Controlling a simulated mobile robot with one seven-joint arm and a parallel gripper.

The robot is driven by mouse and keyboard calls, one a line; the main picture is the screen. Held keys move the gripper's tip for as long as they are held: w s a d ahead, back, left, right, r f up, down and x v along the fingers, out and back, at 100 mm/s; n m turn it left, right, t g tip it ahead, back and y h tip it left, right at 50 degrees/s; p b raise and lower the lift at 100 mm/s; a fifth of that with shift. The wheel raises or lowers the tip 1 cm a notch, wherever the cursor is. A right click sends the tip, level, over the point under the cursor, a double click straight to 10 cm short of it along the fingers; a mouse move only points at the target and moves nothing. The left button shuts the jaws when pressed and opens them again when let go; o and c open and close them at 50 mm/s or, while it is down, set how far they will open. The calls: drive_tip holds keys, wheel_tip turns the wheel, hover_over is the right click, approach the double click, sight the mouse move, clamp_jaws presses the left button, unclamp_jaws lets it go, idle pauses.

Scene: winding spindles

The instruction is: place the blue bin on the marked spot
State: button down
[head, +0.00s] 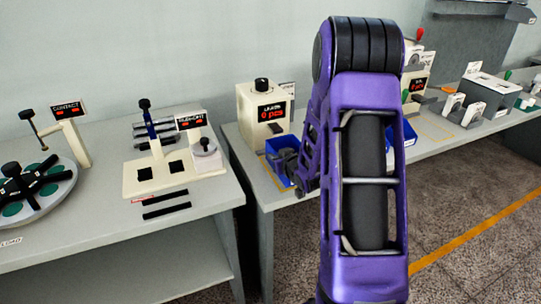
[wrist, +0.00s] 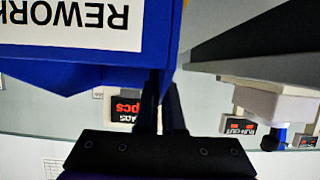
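A blue bin (head: 278,146) is on the middle bench, in front of the cream box with a red display, partly hidden by my gripper (head: 290,166). In the wrist view the bin (wrist: 55,75) fills the upper left, with an upside-down REWORK label. My gripper's dark fingers (wrist: 160,103) are close together at the bin's edge and look shut on its wall. Another blue bin (head: 409,133) shows partly behind my arm, and a yellow outline (head: 434,127) lies on the bench to its right.
A cream box with a counter display (head: 265,112) stands behind the bin. The left bench holds a cream fixture (head: 170,165) and a round turntable (head: 38,190). Grey and cream devices (head: 480,98) stand farther right. A gap separates the left and middle benches.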

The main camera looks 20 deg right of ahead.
sight(273, 145)
drive_tip(key=x, duration=0.3)
drive_tip(key=shift+w, duration=0.25)
drive_tip(key=shift+f, duration=0.2)
drive_tip(key=shift+f+b, duration=0.15)
drive_tip(key=shift+b, duration=0.15)
drive_tip(key=c, duration=1)
unclamp_jaws()
drive_tip(key=shift+c, duration=0.2)
